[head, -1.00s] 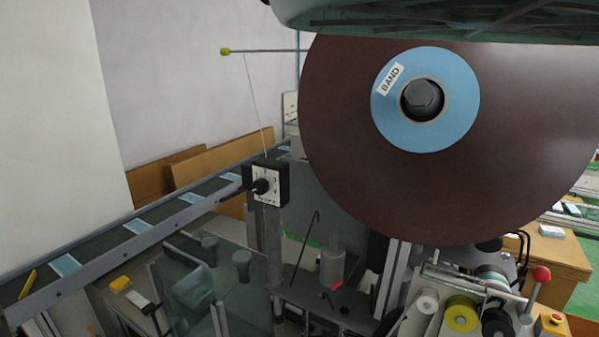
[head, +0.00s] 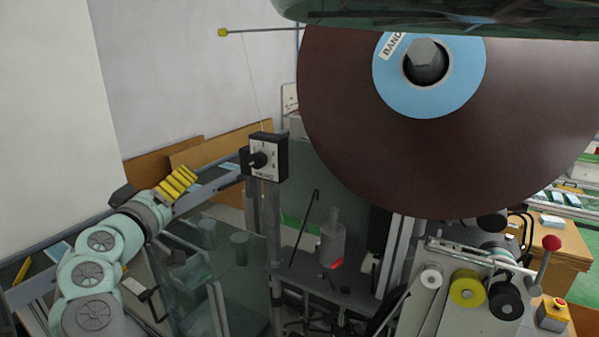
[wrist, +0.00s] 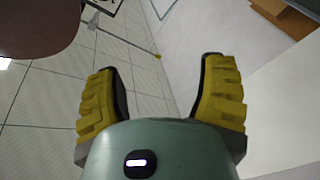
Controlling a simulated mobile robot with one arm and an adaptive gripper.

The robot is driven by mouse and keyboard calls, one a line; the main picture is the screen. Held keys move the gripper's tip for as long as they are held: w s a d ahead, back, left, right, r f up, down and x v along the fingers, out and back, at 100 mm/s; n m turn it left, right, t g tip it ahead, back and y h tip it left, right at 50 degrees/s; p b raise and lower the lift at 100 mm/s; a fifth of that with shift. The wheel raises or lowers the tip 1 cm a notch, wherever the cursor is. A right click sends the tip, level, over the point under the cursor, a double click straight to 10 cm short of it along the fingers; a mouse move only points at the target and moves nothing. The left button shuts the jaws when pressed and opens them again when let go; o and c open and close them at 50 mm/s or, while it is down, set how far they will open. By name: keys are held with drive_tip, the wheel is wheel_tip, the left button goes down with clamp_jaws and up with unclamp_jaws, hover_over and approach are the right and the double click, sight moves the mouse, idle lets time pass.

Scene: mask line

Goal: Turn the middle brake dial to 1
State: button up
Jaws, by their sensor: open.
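A dial box (head: 269,147) with a pale face and a black knob (head: 258,160) is mounted on a post left of the big reel in the head view. Its face has small marks that are too small to read. I cannot tell which number the knob points at, or whether this is the middle brake dial. My gripper (head: 180,183) has yellow ribbed fingers and is left of the dial box and slightly lower in the picture, apart from it. In the wrist view my gripper (wrist: 158,68) is open and empty, with floor and wall beyond it.
A large brown reel (head: 340,120) with a blue hub fills the upper right. A conveyor (head: 225,178) runs behind my arm. Clear panels (head: 215,265) stand below the dial box. Rollers (head: 467,288) and a red-knobbed lever (head: 551,243) are at lower right.

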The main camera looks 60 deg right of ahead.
drive_tip(key=s+d+m+g+h, duration=0.1)
drive_tip(key=s+d+m+g, duration=0.25)
drive_tip(key=s+g, duration=0.2)
drive_tip(key=p, duration=0.7)
approach(255, 162)
drive_tip(key=d, duration=0.5)
drive_tip(key=shift+w+r, duration=0.1)
drive_tip(key=shift+r, duration=0.1)
drive_tip(key=shift+w+d+f+t+p, duration=0.15)
drive_tip(key=shift+d+p, duration=0.4)
drive_tip(key=shift+d, duration=0.3)
drive_tip(key=shift+w+d+t+p, duration=0.1)
drive_tip(key=shift+d+p, duration=0.4)
drive_tip(key=shift+d, duration=1.25)
drive_tip(key=shift+w+d+f, duration=0.1)
drive_tip(key=shift+w+d, duration=0.05)
drive_tip(key=shift+d, duration=0.25)
drive_tip(key=shift+o, duration=0.3)
drive_tip(key=c, duration=1.3)
drive_tip(key=shift+o, duration=0.2)
